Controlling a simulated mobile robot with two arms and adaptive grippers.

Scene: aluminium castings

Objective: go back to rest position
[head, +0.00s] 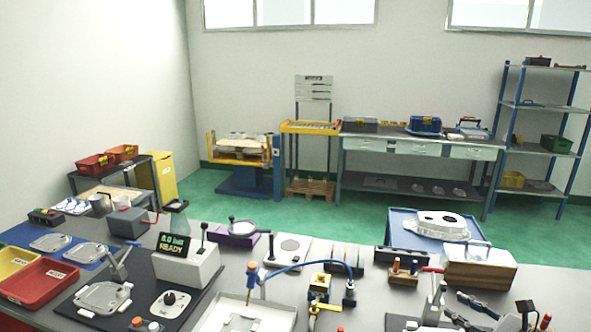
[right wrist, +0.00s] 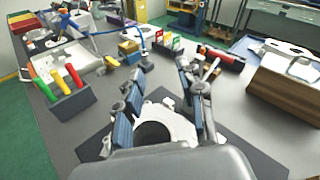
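My right gripper (head: 466,307) is low at the right of the head view, over the near edge of the bench. In the right wrist view, the right gripper (right wrist: 162,75) has its two dark fingers spread apart with nothing gripped between the tips. A pale round casting (right wrist: 168,122) with a dark centre shows below and between the fingers, on a dark mat (right wrist: 95,143). I cannot tell how far above it the fingers are. My left gripper does not show in either view.
The grey bench (head: 350,300) is crowded. A READY display box (head: 187,262), a red bin (head: 40,283), a white tray (head: 245,316) and a wooden box (head: 478,270) stand on it. A holder with coloured handles (right wrist: 72,100) is left of the gripper. Green floor lies beyond.

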